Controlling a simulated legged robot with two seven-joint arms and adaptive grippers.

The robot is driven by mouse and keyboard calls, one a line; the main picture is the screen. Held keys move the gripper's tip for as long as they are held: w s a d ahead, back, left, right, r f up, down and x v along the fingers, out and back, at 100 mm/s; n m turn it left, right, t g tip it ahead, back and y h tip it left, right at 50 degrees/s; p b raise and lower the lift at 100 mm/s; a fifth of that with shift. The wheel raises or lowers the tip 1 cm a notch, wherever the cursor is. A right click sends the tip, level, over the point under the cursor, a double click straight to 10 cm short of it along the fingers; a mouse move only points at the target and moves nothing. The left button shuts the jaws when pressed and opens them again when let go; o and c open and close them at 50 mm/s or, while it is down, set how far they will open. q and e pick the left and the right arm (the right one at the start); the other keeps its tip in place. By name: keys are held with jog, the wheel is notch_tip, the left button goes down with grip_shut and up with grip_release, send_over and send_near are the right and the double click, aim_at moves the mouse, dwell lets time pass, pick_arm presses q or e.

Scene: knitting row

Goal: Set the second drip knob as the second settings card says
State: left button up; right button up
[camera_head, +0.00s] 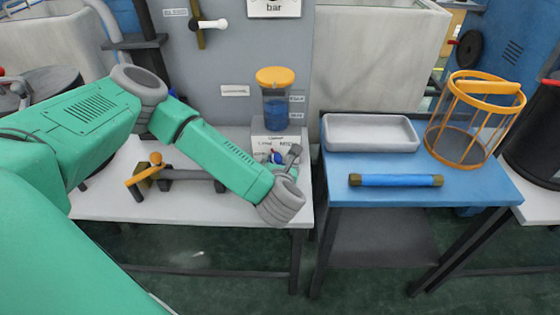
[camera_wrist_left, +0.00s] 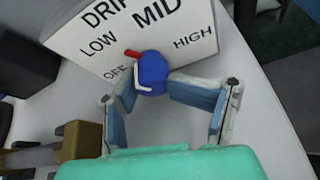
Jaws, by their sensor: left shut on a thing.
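A blue knob (camera_wrist_left: 151,73) with a red pointer sits at a white drip panel (camera_wrist_left: 85,42) marked OFF, LOW, MID and HIGH. The pointer is tilted up-left, roughly towards LOW. My left gripper (camera_wrist_left: 153,84) is shut on the knob, a fingertip on each side. In the head view the panel (camera_head: 268,143) stands below a blue-filled reservoir (camera_head: 276,110) with an orange lid, and the knob (camera_head: 276,157) is partly covered by my gripper. Small white labels are on the grey wall, but I cannot read a settings card. My right gripper is not in view.
An orange-handled fitting (camera_head: 146,174) lies on the white table left of my forearm. On the blue table (camera_head: 355,165) to the right are a grey tray (camera_head: 370,147), a blue rod (camera_head: 395,181) and an orange wire basket (camera_head: 470,125).

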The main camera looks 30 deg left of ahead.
pick_arm(q)
jog(key=shift+a, duration=0.5)
jog(key=o, duration=0.7)
jog(key=shift+s, duration=0.1)
jog(key=shift+c, duration=0.2)
